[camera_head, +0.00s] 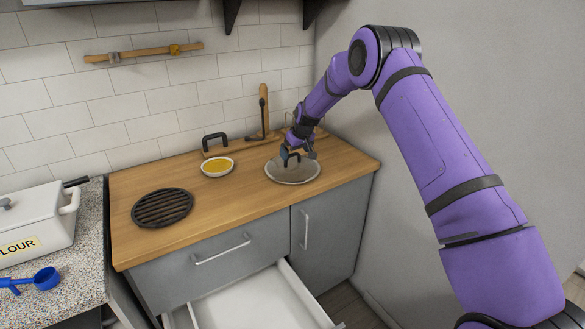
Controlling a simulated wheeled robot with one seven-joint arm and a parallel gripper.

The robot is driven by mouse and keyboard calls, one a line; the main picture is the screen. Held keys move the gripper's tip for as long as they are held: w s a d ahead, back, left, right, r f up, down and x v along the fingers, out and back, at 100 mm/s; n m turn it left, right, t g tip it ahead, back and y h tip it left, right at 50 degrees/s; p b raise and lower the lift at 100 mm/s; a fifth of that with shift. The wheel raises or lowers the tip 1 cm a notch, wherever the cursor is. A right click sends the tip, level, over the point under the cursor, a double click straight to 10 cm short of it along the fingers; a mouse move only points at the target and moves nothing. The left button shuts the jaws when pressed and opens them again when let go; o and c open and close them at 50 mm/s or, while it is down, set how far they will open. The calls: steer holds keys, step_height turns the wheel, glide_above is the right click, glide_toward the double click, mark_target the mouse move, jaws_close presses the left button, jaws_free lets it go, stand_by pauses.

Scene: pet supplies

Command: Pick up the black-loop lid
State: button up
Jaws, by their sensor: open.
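The black-loop lid (292,178) looks like a round grey disc with a pale rim, lying flat on the right part of the wooden counter. A dark loop shape stands over its middle, partly hidden by my gripper. My gripper (298,155) is open, directly above the lid and close to that loop, pointing down. At this size I cannot tell whether the fingers touch the loop or stand around it.
A bowl of yellow contents (217,167) stands left of the lid, with a black loop handle (215,141) behind it. A black round trivet (162,207) lies further left. A tall wooden piece (264,112) stands behind the lid. An open white drawer (262,300) juts out below.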

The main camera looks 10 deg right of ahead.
mark_target(294, 155)
steer(key=x, duration=0.4)
steer(key=shift+a+f, duration=0.15)
steer(key=c, duration=1.1)
steer(key=shift+o, duration=0.2)
